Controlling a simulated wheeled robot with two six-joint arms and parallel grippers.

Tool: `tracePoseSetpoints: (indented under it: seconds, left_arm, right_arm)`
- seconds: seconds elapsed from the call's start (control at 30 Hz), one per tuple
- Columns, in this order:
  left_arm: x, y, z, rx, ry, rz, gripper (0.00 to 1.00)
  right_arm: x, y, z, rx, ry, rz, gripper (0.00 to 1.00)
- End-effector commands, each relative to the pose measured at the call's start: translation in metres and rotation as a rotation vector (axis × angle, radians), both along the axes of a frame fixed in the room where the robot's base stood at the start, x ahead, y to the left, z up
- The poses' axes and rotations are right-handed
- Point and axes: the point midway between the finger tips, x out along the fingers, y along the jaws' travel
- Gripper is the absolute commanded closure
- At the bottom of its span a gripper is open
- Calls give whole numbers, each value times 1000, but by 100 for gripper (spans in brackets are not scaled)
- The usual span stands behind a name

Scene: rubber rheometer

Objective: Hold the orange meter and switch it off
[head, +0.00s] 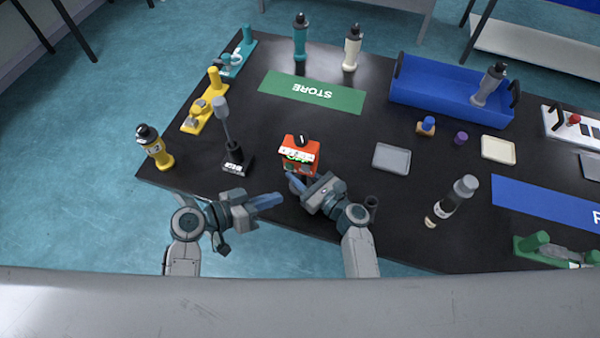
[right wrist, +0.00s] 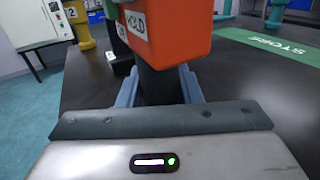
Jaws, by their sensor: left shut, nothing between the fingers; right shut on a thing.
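The orange meter (head: 302,148) stands near the front middle of the black table, with white labels and a dark knob on top. Its orange body (right wrist: 178,32) also fills the top of the right wrist view, with a label reading "VOLD" or similar. My right gripper (head: 296,182) is shut on the meter's dark lower part, a finger on either side of it in the right wrist view (right wrist: 158,88). My left gripper (head: 280,200) is shut and empty at the table's front edge, left of the meter and apart from it. The switch's state cannot be told.
A dark stand with a grey head (head: 236,160) is left of the meter, and a yellow bottle (head: 156,148) stands farther left. A grey tray (head: 391,158) lies to the right. A green STORE mat (head: 312,92) and a blue crate (head: 440,98) are behind.

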Motion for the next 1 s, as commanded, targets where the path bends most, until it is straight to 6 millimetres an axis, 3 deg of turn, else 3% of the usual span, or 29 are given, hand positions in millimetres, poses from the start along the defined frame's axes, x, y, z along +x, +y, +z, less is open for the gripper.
tracePoseSetpoints:
  seconds: [0.2, 0.23, 0.33, 0.37, 0.67, 1.0]
  left_arm:
    - [-1, 0, 0, 0, 0, 0, 100]
    - [-1, 0, 0, 0, 0, 0, 100]
    - [-1, 0, 0, 0, 0, 0, 100]
    - [-1, 0, 0, 0, 0, 0, 100]
    - [0, 0, 0, 0, 0, 0, 100]
    - [0, 0, 0, 0, 0, 0, 100]
  right_arm:
    - [0, 0, 0, 0, 0, 0, 96]
    - [0, 0, 0, 0, 0, 0, 64]
    - [0, 0, 0, 0, 0, 0, 45]
    - [0, 0, 0, 0, 0, 0, 43]
    - [-2, -2, 0, 0, 0, 0, 43]
    - [-38, -37, -1, -3, 0, 0, 43]
